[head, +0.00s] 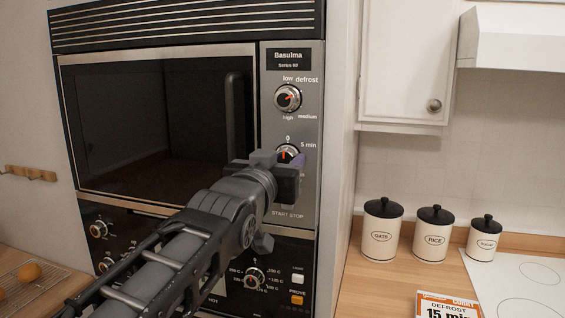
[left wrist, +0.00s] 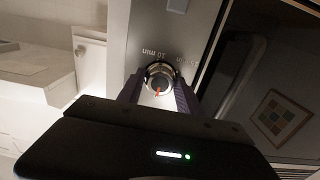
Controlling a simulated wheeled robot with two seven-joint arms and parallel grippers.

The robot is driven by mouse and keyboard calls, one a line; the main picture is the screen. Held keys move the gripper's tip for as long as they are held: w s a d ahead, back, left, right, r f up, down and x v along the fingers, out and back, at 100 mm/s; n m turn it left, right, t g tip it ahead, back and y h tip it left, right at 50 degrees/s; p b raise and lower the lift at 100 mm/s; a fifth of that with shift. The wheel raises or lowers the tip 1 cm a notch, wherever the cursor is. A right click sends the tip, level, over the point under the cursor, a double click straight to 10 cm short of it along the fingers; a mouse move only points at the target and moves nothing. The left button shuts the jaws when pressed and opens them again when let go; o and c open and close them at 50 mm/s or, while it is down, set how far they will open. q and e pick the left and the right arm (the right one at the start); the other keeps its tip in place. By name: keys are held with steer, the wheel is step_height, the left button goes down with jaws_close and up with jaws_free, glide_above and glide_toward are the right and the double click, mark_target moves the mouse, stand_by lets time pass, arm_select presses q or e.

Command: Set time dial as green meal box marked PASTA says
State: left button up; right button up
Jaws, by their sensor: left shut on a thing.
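The time dial (head: 287,151) is the lower knob on the upper oven's panel, with "0" above it and "5 min" to its right. My left gripper (head: 282,166) is shut on this dial and hides its lower part. In the left wrist view, the dial (left wrist: 159,79) sits between the two fingers, with "10 min" upside down beyond it. Its red mark points toward the gripper body there, roughly toward "0". No green box marked PASTA shows; an orange and white box (head: 448,306) at the lower right reads CURRY, DEFROST, 15 min. My right gripper is out of view.
The power dial (head: 288,97), with low, defrost, medium and high, is above the time dial. START and STOP labels are below it. The lower oven has more knobs (head: 255,278). Several lidded canisters (head: 382,229) stand on the right counter.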

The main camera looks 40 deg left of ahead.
arm_select(q)
steer(key=shift+f, duration=0.1)
steer(key=m+b, duration=0.9)
steer(key=m, duration=0.6)
steer(key=shift+m, duration=0.4)
stand_by(0.4)
steer(key=o, duration=1.4)
steer(key=shift+c, duration=0.2)
